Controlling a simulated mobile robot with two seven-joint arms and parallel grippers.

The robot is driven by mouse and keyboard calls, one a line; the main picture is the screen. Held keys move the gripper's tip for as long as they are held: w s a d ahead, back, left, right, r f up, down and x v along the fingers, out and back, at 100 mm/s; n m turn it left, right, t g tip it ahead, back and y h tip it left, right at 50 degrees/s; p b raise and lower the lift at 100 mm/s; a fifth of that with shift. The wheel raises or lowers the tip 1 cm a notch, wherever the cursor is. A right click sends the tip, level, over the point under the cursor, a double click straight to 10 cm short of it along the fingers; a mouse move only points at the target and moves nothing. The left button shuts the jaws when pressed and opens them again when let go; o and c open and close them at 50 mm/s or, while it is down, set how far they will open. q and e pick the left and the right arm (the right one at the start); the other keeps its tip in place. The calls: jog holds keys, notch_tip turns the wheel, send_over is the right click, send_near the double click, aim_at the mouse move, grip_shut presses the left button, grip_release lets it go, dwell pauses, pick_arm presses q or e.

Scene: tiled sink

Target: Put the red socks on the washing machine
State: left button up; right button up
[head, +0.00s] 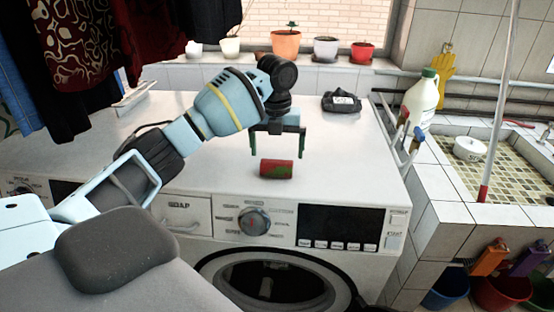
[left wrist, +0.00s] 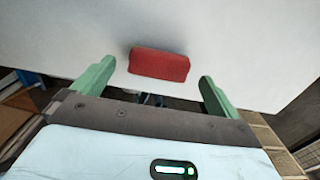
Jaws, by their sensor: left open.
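The red socks (head: 277,169) appear as a small rolled red bundle with some green on it, lying on top of the washing machine (head: 345,170) near its front edge. They also show in the left wrist view (left wrist: 159,65) as a plain red roll ahead of the fingers. My left gripper (head: 277,155) is open and empty, pointing down just above and behind the socks. In the left wrist view its two green fingers (left wrist: 155,85) are spread wider than the roll, one to each side. My right gripper is not in view.
A black item with a white label (head: 342,102) lies at the back of the machine top. A white bottle (head: 421,98) and a tiled sink (head: 508,168) are to the right. Clothes (head: 88,55) hang at the upper left.

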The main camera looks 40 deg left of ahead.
aim_at(277, 158)
pick_arm(q)
notch_tip(277, 158, up, 7)
jog(key=shift+r+p, duration=0.15)
jog(key=shift+p, duration=0.3)
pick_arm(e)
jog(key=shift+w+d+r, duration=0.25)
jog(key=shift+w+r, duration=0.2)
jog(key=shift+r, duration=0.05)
